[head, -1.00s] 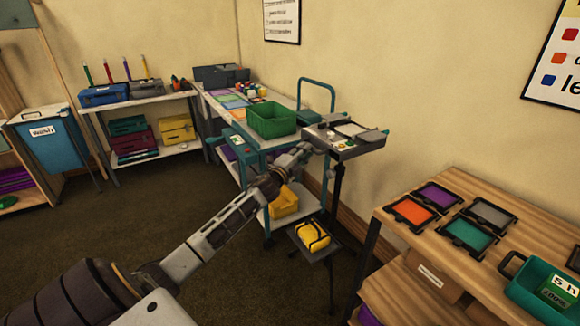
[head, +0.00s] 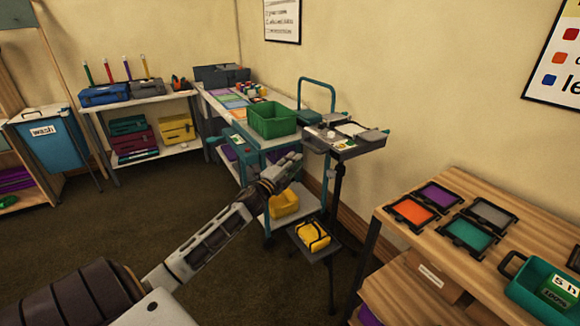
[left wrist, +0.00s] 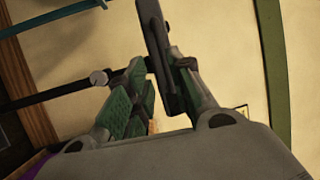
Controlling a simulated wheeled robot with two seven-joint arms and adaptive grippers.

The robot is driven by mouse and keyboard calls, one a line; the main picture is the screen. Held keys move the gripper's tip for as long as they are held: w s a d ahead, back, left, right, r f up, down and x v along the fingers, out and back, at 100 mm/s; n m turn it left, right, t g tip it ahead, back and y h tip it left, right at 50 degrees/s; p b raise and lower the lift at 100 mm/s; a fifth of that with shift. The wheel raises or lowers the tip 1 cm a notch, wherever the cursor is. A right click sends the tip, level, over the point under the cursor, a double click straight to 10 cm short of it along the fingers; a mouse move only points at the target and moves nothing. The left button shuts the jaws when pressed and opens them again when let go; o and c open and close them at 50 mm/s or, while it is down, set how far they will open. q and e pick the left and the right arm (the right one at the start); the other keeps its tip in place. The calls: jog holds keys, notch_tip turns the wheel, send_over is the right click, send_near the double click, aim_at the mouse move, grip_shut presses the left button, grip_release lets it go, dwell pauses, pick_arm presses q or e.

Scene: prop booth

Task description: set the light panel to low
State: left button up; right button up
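A dark panel unit (head: 357,154) with pale plates, small controls and teal ends sits on top of a thin black stand. I take it to be the light panel; its setting is too small to read. My left gripper (head: 293,160) is below and left of the unit, apart from it. In the left wrist view, the gripper (left wrist: 157,68) shows two green-padded fingers with a gap between them. A dark bar, which looks like the unit's edge, shows behind that gap. The fingers hold nothing that I can see. My right gripper is out of view.
A teal cart with a green bin (head: 271,121) stands left of the panel. A small stand with a yellow item (head: 312,235) is below it. A wooden table (head: 400,240) with coloured trays is at right. The floor at left is clear.

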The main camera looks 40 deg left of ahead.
pick_arm(q)
jog(key=shift+s+f, duration=0.2)
jog(key=shift+s, duration=0.85)
